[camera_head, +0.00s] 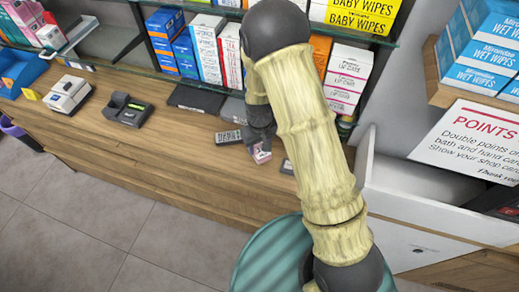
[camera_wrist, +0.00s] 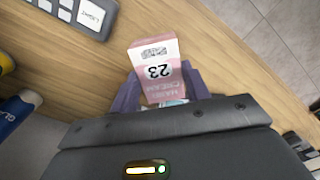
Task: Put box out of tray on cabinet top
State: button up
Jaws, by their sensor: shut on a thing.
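A small pink and white box (camera_wrist: 155,60), marked "23" and "hand cream", is between the two purple fingers of my gripper (camera_wrist: 160,88) in the wrist view. The fingers are shut on its sides and its end sticks out past them. In the head view the box (camera_head: 261,156) hangs under my gripper (camera_head: 260,146), over the wooden cabinet top (camera_head: 190,135). I cannot tell whether it touches the wood. A dark, shallow tray-like piece (camera_head: 196,99) lies at the back of the counter, left of my gripper.
A grey keypad-like device (camera_head: 229,136) lies just left of the box. A dark card terminal (camera_head: 124,110) and a white device (camera_head: 67,94) stand further left. Shelves with packed boxes (camera_head: 206,48) rise behind. The counter's front strip is clear.

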aim_at(260, 148)
jog(key=shift+f, duration=0.15)
jog(key=shift+f+p, duration=0.35)
jog(key=shift+f, duration=1.4)
jog(key=shift+s+f, duration=0.1)
jog(key=o, duration=1)
notch_tip(260, 148, up, 12)
jog(key=b, duration=0.3)
